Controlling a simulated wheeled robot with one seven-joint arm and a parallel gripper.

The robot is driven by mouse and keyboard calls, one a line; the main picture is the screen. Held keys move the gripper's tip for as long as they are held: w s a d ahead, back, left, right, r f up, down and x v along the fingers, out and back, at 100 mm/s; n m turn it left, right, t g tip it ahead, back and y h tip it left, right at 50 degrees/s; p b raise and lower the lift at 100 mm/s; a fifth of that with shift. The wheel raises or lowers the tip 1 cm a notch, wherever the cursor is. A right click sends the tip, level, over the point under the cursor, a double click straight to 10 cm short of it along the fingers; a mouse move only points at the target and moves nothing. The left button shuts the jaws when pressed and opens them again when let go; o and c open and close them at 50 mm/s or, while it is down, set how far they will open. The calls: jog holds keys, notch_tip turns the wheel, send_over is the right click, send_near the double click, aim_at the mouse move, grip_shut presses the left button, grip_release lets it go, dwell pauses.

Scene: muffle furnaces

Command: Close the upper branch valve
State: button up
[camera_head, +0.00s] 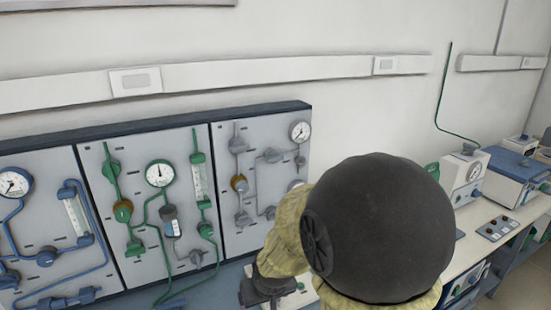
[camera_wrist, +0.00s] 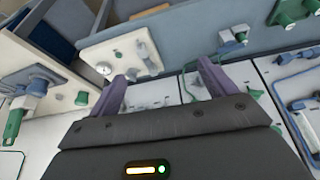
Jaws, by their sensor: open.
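In the head view, panels with pipes and valves stand against the wall. The middle panel (camera_head: 98,190) carries green pipes, a gauge (camera_head: 159,173) and several valves. The right panel (camera_head: 262,212) carries grey pipes, a gauge (camera_head: 300,131) and grey valves; my arm hides its lower right part. I cannot tell which valve is the upper branch valve. In the wrist view, my gripper (camera_wrist: 162,80) has its two purple fingers spread apart with nothing held between them. Ahead of them is a pale plate (camera_wrist: 122,48) with a pale fitting (camera_wrist: 148,52), apart from the fingers.
In the wrist view, a plate with a green-handled fitting (camera_wrist: 14,122) lies at left and another green fitting (camera_wrist: 290,10) at upper right. In the head view, a bench (camera_head: 483,219) with a blue-lidded box (camera_head: 517,165) stands at right. A pale rail (camera_head: 240,72) crosses the wall.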

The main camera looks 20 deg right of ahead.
aim_at(276, 160)
jog(key=w+d+r+t+p, duration=0.2)
jog(key=w+d+r+t, duration=0.2)
jog(key=w+d, duration=0.3)
jog(key=w+d+r+t+p, duration=0.2)
jog(key=w+d+r+t, duration=0.2)
jog(key=w+d, duration=0.3)
jog(key=w+d+r+t+y+p, duration=0.1)
jog(key=w+d+r+t, duration=0.3)
jog(key=w+d, duration=0.3)
jog(key=w+t, duration=0.1)
jog(key=w, duration=0.3)
jog(key=shift+w+d+r+n+p, duration=0.15)
jog(key=shift+w+d+n+p, duration=0.05)
jog(key=shift+d+n+p, duration=0.2)
jog(key=w+p, duration=0.2)
jog(key=w, duration=0.3)
jog(key=w+p, duration=0.3)
jog(key=w, duration=0.3)
jog(key=w+p, duration=0.2)
jog(key=w, duration=0.4)
jog(key=shift+w+a, duration=0.2)
jog(key=shift+a, duration=0.1)
